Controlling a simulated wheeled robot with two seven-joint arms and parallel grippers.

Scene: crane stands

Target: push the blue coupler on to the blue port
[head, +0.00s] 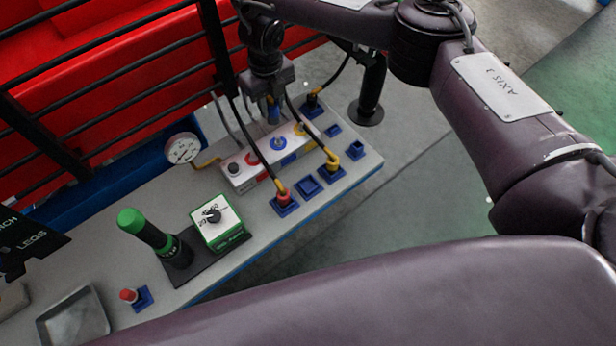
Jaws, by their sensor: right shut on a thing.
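My right gripper (271,99) reaches down from the top of the head view, shut on the blue coupler (273,110). Only a small blue part of the coupler shows below the jaws; the rest is hidden. The blue port (279,143) sits on the sloped white face of a manifold block (265,172), between the red port (250,158) and the yellow port (299,129). The coupler appears above and slightly behind the blue port, apart from it in the picture; the exact gap is hard to tell. My left gripper is not in view.
Hoses run close by the gripper. A gauge (182,148), a green-handled lever (145,229) and a green dial box (219,223) stand left. A black railing (215,45) rises behind.

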